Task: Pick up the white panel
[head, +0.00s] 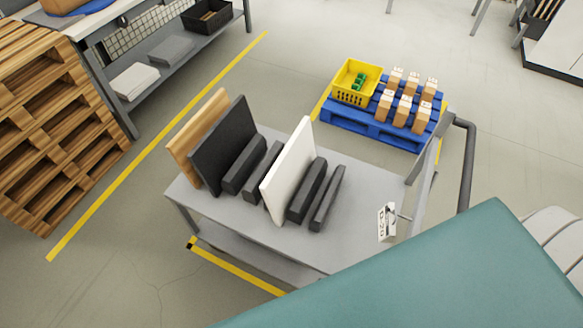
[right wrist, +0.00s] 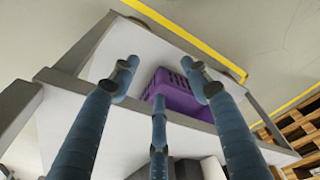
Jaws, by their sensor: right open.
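The white panel (head: 287,170) stands upright, slightly tilted, on the grey cart (head: 240,225) in the head view. It sits between dark grey blocks, with dark block pairs to its left and right. My right gripper (right wrist: 159,75) shows in the right wrist view with its blue-grey fingers spread and nothing between them. I cannot tell the white panel in that view. My left gripper is in neither view, and the head view shows no gripper near the panel.
A black panel (head: 222,150) and a wooden panel (head: 190,132) stand left on the cart. A small white sign (head: 386,222) stands at its right end. A large teal surface (head: 430,275) fills the lower right. A purple crate (right wrist: 178,92) shows in the right wrist view.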

